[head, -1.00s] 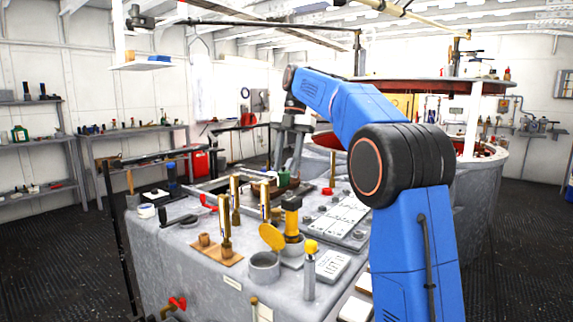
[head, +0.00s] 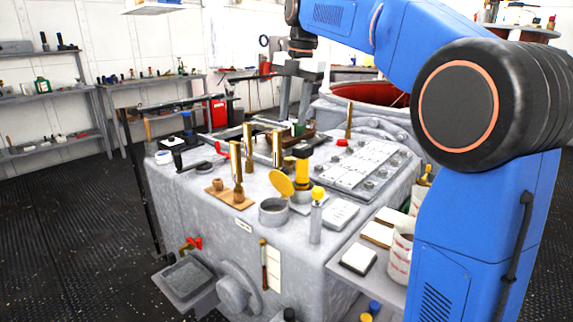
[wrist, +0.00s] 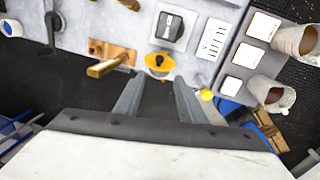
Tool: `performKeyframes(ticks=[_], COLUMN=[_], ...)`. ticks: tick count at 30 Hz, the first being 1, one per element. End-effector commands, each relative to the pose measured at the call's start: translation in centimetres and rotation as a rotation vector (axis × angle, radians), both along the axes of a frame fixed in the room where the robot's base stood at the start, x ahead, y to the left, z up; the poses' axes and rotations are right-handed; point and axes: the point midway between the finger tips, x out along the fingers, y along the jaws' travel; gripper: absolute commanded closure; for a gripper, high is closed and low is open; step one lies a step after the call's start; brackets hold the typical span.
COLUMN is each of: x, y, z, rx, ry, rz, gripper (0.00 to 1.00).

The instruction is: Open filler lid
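The filler is a short grey cylinder (head: 273,211) on top of the grey console. Its round yellow lid (head: 281,183) shows as a tilted disc at the cylinder's upper rim, so it looks raised in the head view. In the wrist view a yellow piece, apparently the lid (wrist: 160,62), is ahead of the fingertips and centred between them. My gripper (head: 295,110) points down behind the filler in the head view. Its two grey fingers (wrist: 160,80) are apart with nothing between them. No contact with the lid is visible.
A yellow post with a black top (head: 302,172) stands close to the filler. A yellow-knobbed post (head: 317,210) stands in front right. Mugs (head: 399,252) stand on a side shelf. Floor is open at left.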

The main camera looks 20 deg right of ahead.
Motion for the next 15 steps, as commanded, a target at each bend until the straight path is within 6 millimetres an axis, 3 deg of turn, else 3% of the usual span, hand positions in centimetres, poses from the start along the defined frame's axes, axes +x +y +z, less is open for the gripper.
performKeyframes(ticks=[15], x=[0.9], y=[0.8], z=[-8.7], rx=[-0.001], ry=[0.003], rz=[0.001], gripper=[0.64])
